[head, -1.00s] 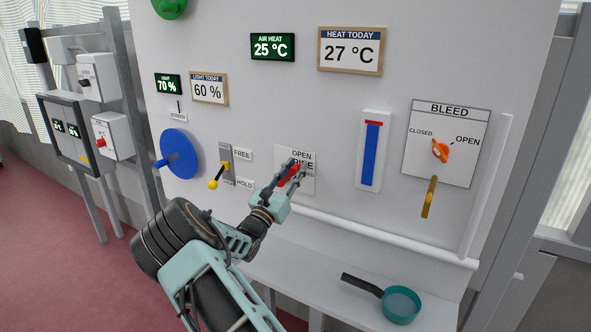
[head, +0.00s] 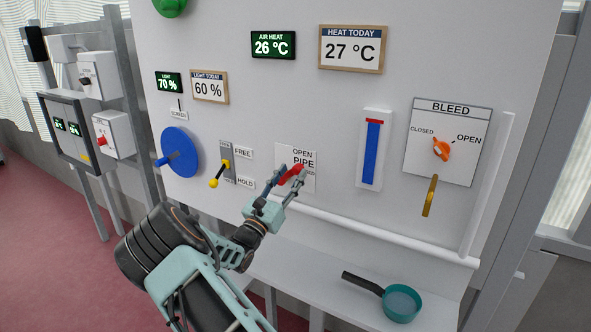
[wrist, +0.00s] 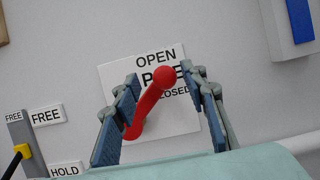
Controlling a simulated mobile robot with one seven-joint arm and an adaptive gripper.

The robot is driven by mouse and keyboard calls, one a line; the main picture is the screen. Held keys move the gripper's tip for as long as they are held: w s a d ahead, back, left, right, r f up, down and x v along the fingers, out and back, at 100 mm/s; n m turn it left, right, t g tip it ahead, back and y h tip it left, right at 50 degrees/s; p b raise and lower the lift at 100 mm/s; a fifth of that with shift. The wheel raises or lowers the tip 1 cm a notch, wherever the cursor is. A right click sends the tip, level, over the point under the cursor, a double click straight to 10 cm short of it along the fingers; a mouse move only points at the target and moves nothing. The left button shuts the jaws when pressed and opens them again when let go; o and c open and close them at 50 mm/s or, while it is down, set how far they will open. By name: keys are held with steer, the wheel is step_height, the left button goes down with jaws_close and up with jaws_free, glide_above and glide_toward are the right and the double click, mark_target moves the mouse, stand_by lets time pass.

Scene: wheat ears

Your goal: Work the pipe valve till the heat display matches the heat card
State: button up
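The red pipe valve lever (head: 291,174) is mounted on a white OPEN / PIPE / CLOSED plate (head: 309,155) on the panel. In the wrist view the lever (wrist: 148,105) slants up to the right, its ball end over the word PIPE. My gripper (head: 288,182) is at the lever. In the wrist view its fingers (wrist: 168,95) are apart, one on each side of the lever; whether the left finger touches it I cannot tell. The air heat display (head: 273,45) reads 26 °C. The wood-framed heat card (head: 352,49) reads 27 °C.
Left of the valve are the FREE/HOLD lever (head: 219,174) and a blue wheel (head: 180,153). To the right are a blue gauge (head: 371,152) and the BLEED plate (head: 441,165). A white pipe (head: 370,236) and a shelf with a teal pan (head: 401,303) lie below.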

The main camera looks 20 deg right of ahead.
steer(key=v, duration=0.8)
steer(key=shift+f, duration=0.15)
steer(key=shift+s+a, duration=0.1)
steer(key=shift+c, duration=0.7)
steer(key=shift+c, duration=1.1)
steer(key=shift+s+d+n+y+b, duration=0.3)
steer(key=shift+n+b, duration=0.2)
steer(key=shift+n, duration=0.4)
steer(key=shift+c, duration=1.4)
steer(key=n, duration=0.1)
steer(key=s+d+n+y+b, duration=0.1)
steer(key=n, duration=0.1)
steer(key=s+n+t+b, duration=0.1)
steer(key=shift+d+r+n, duration=0.25)
steer(key=shift+d+n, duration=0.1)
steer(key=shift+n, duration=0.05)
jaws_close()
steer(key=s+d+f+n+y+b, duration=0.2)
steer(key=s+n+y, duration=0.1)
steer(key=s+n, duration=0.25)
steer(key=w+d+r, duration=0.1)
steer(key=w+d, duration=0.1)
steer(key=w, duration=0.3)
steer(key=w+d+r+n+p, duration=0.1)
steer(key=w+d+r, duration=0.1)
steer(key=w, duration=0.3)
steer(key=shift+w+d+r, duration=0.25)
steer(key=shift+w+d, duration=0.05)
steer(key=shift+w, duration=0.1)
